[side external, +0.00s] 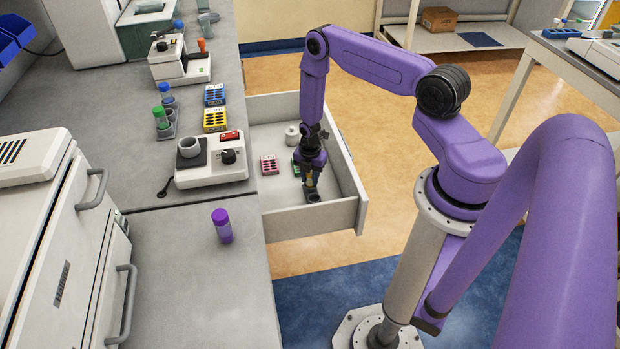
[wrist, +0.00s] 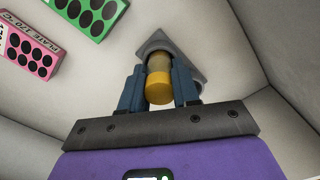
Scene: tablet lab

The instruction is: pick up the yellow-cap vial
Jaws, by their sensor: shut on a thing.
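The yellow-cap vial (wrist: 159,88) is between the two blue fingers of my gripper (wrist: 160,88) in the wrist view, cap toward the camera. My gripper is shut on it. The vial's lower end is at a grey holder (wrist: 187,62) in the drawer; I cannot tell whether it is still inside the holder. In the side external view my gripper (side external: 311,183) points down into the open drawer, just above the dark holder (side external: 312,196). The vial is small and mostly hidden there.
The open drawer (side external: 345,205) has raised walls close around my gripper. A pink plate (side external: 269,165) and a green plate (side external: 296,168) lie inside, with a white round object (side external: 292,135) farther back. A purple-cap vial (side external: 222,226) and a white device (side external: 210,172) stand on the bench.

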